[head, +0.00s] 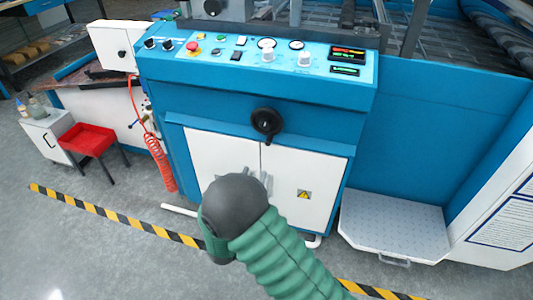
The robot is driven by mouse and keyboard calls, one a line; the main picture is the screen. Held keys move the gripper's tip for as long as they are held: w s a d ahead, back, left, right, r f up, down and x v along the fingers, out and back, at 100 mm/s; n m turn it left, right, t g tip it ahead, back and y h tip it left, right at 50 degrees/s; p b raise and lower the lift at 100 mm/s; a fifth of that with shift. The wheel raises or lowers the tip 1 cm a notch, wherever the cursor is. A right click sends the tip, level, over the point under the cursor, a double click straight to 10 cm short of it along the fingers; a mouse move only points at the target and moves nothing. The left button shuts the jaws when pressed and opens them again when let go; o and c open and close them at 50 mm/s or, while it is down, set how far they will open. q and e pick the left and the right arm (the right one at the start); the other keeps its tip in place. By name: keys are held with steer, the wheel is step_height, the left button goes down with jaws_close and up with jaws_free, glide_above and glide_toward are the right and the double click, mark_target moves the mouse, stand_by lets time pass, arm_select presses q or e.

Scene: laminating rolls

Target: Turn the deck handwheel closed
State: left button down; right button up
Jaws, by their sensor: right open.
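The deck handwheel (266,121) is a black round wheel with a small handle at its lower part. It sits on the blue front of the machine, below the control panel. My right arm comes in from the bottom with a green ribbed sleeve and a dark wrist. My right gripper (256,180) is mostly hidden behind that wrist; small grey parts show past it, in front of the white cabinet doors. It is open and below the handwheel, apart from it in the picture. My left gripper is out of view.
The control panel (262,56) has knobs, gauges and a red button. White cabinet doors (222,160) are below the handwheel. Yellow-black tape (120,217) crosses the open floor.

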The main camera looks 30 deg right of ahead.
mark_target(268, 144)
steer(key=b+x, duration=0.4)
steer(key=x, duration=1.1)
steer(key=shift+d+f+b, duration=0.1)
steer(key=shift+d+b, duration=0.05)
steer(key=shift+b, duration=0.15)
steer(key=shift+w+d, duration=0.1)
steer(key=shift+d, duration=0.1)
steer(key=shift+c, duration=0.4)
jaws_close()
